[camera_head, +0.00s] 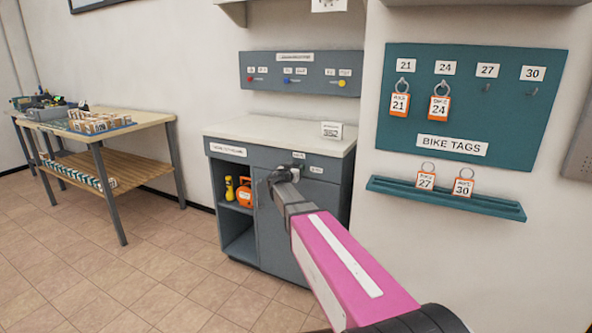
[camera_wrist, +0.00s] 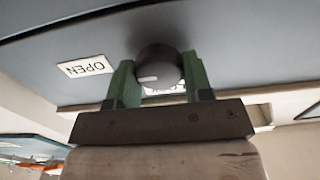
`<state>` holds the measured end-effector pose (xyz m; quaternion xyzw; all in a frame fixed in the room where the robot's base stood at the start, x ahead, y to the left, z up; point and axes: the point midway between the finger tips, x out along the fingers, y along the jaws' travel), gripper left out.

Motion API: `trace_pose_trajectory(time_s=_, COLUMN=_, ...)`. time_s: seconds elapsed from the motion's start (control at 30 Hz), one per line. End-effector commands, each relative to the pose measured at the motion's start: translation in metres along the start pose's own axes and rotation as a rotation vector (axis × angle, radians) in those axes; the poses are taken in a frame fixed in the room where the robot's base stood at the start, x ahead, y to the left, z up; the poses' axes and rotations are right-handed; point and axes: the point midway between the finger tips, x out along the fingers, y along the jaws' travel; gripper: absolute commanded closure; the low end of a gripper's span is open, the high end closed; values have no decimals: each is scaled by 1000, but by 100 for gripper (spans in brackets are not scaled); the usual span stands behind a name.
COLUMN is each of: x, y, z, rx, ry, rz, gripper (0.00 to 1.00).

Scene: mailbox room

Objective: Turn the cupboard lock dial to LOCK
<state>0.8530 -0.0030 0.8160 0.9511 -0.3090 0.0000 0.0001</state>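A second white label (camera_wrist: 165,88) is partly hidden behind the dial and fingers. In the head view my gripper (camera_head: 279,176) is at the upper front of the grey cupboard (camera_head: 284,239) and hides the dial.
The cupboard has an open compartment with a yellow item (camera_head: 229,188) and an orange item (camera_head: 244,193). A sign reading 352 (camera_head: 332,130) stands on the worktop. A bike tags board (camera_head: 462,105) and teal shelf (camera_head: 445,197) are right. A wooden table (camera_head: 138,119) stands left, beyond clear floor.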

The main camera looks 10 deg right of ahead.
Motion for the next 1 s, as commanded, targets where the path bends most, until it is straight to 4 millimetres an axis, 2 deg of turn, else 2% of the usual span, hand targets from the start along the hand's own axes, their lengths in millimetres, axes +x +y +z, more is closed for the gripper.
trace_pose_trajectory(time_s=0.37, x=0, y=0, z=0, rx=-99, ry=0, rz=0, gripper=77)
trace_pose_trajectory(time_s=1.0, x=-1, y=-3, z=1, rx=-668, ry=-1, rz=0, gripper=77)
